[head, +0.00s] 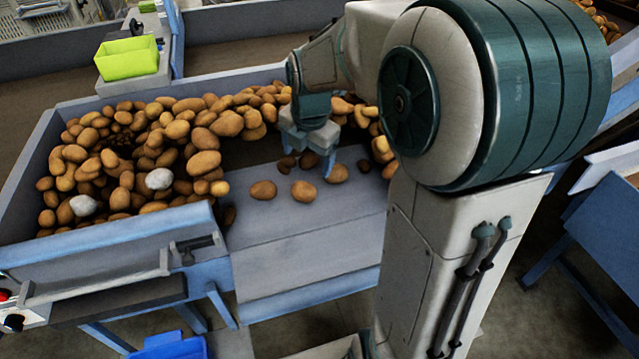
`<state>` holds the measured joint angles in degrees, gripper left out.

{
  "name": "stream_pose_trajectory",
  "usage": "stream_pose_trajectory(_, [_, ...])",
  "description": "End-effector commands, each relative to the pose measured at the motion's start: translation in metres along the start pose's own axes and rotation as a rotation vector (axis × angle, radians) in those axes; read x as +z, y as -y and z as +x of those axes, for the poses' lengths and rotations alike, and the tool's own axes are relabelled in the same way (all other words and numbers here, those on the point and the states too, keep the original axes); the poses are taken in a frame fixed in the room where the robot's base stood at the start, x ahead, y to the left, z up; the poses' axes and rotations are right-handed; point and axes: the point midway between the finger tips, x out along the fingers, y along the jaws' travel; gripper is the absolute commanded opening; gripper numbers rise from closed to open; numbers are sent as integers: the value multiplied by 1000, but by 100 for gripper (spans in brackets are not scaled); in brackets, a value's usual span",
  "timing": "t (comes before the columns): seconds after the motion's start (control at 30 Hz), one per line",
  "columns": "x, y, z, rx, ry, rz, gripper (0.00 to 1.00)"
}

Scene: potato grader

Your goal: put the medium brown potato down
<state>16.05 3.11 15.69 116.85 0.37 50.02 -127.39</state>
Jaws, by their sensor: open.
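My gripper (309,156) is open and points down over the back of the grey sorting shelf (300,235). One finger shows at its right side; the other is hard to make out. Several brown potatoes lie under and around it. One brown potato (337,173) lies just right of the visible finger. Another brown potato (303,191) lies in front of the gripper, and a third (263,191) lies to its left. Smaller dark potatoes (308,160) lie close beneath the jaws. I cannot tell which of these is the medium one, and I see no potato clearly held.
A large heap of potatoes (150,150) fills the bin at left, with two pale grey lumps (159,179) in it. A lime-green box (127,58) stands behind. A blue crate (168,345) is below. The front of the shelf is clear. My arm hides the right side.

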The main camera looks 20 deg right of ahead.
Motion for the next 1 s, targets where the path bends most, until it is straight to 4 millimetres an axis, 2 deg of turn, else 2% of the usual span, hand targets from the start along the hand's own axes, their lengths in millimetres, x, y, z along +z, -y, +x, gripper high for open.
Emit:
stream_pose_trajectory(0.17, [-18,20,-14,1,26,309,82])
stream_pose_trajectory(0.5, [-58,70,-36,38,55,1087,82])
stream_pose_trajectory(0.8, [-92,115,-44,86,24,1766,82])
stream_pose_trajectory(1.0, [-108,135,-43,100,-12,2089,82])
